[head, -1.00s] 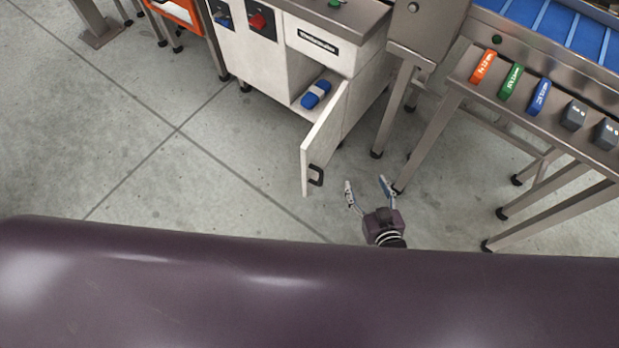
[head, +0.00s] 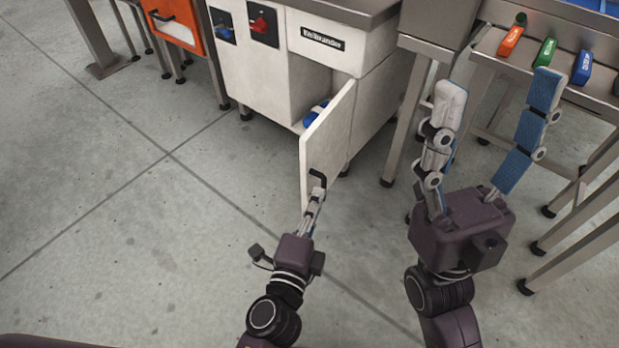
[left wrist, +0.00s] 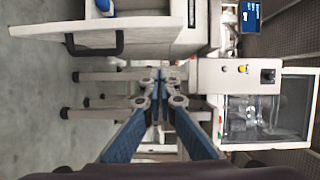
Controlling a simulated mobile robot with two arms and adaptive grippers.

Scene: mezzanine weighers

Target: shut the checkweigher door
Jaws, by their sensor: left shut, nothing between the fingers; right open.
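The checkweigher door (head: 326,140) is a pale panel that stands open, swung out from the white cabinet (head: 368,108). Its black handle (head: 317,178) is near the free edge; it also shows in the left wrist view (left wrist: 93,44), up and left of the fingertips. My left gripper (head: 318,193) is shut and empty, its tips close to the handle in the head view. The left wrist view shows the same closed fingers (left wrist: 160,75) with nothing between them. I cannot tell whether they touch the door. My right gripper (head: 495,95) is open and empty, to the right of the door.
A blue item (head: 314,114) lies inside the cabinet, partly hidden by the door. A steel table (head: 492,50) with orange, green and blue blocks stands at the right, its legs near my right arm. An orange-fronted unit (head: 170,22) is at upper left. The floor (head: 130,210) at left is clear.

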